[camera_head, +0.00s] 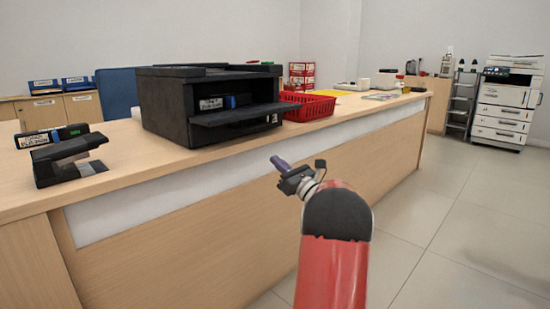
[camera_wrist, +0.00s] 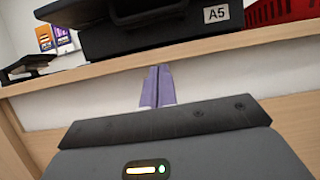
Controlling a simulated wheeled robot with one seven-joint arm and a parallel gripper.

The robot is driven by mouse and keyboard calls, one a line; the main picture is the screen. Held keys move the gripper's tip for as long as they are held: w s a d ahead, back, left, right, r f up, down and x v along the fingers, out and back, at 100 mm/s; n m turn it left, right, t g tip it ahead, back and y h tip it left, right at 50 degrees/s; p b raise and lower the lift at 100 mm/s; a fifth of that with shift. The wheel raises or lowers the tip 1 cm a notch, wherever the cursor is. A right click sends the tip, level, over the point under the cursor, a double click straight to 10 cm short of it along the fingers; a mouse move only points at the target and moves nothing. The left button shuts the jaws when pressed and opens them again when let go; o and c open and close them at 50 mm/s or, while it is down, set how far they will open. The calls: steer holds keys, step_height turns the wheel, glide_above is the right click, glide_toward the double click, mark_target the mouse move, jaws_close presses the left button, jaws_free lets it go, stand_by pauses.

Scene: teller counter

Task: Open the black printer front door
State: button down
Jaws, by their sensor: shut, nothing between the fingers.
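The black printer (camera_head: 175,105) stands on the wooden counter. Its front door (camera_head: 245,115) is folded down and sticks out level toward the front, leaving the front opening exposed with a labelled cartridge (camera_head: 222,102) visible inside. My gripper (camera_head: 279,163) is in front of the counter, below and to the right of the door and apart from it. Its purple fingers are together and empty. In the wrist view the fingers (camera_wrist: 157,87) point at the counter front, under the printer (camera_wrist: 180,35), which carries an "A5" label; its upper part is cut off.
A red basket (camera_head: 310,106) stands just right of the printer. A black stapler-like device (camera_head: 68,160) and a labelled cartridge box (camera_head: 50,136) are at the left on the counter (camera_head: 135,158). The floor (camera_head: 450,215) right of the counter is clear.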

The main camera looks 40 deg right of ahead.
steer(key=w+r, duration=0.6)
steer(key=r, duration=0.1)
steer(key=shift+w+a, duration=0.3)
steer(key=shift+w, duration=0.05)
